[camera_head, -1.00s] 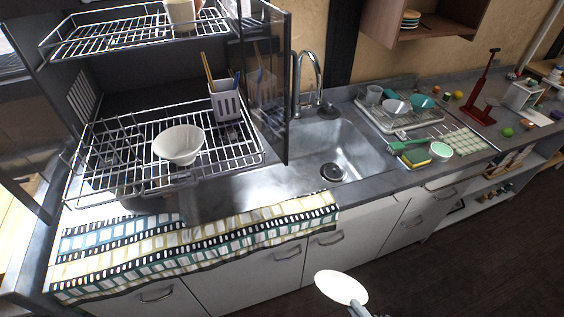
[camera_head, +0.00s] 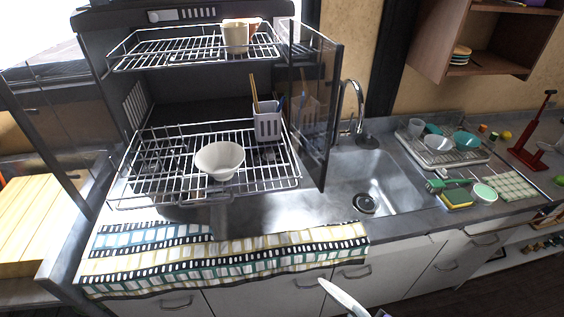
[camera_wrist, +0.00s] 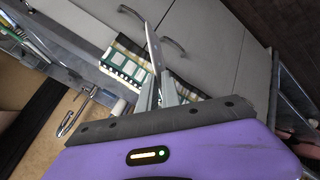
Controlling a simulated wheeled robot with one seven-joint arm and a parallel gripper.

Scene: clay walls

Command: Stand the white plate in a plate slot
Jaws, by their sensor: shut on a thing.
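The white plate (camera_head: 342,298) shows at the bottom edge of the head view, tilted and seen nearly edge-on, in front of the cabinet doors. In the wrist view the plate (camera_wrist: 153,46) stands out as a thin pale edge from between the fingers of my gripper (camera_wrist: 157,88), which is shut on it. The gripper is mostly out of frame in the head view. The dish rack (camera_head: 136,199) stands on the counter left of the sink, with wire lower and upper tiers. A white bowl (camera_head: 219,160) sits on the lower tier. The rack's individual plate slots are hard to make out.
A utensil holder (camera_head: 268,126) stands at the lower tier's back right. Cups (camera_head: 235,38) stand on the upper tier. A glass side panel (camera_head: 322,110) borders the rack's right. A patterned towel (camera_head: 225,258) covers the counter front. The sink (camera_head: 385,185) is empty.

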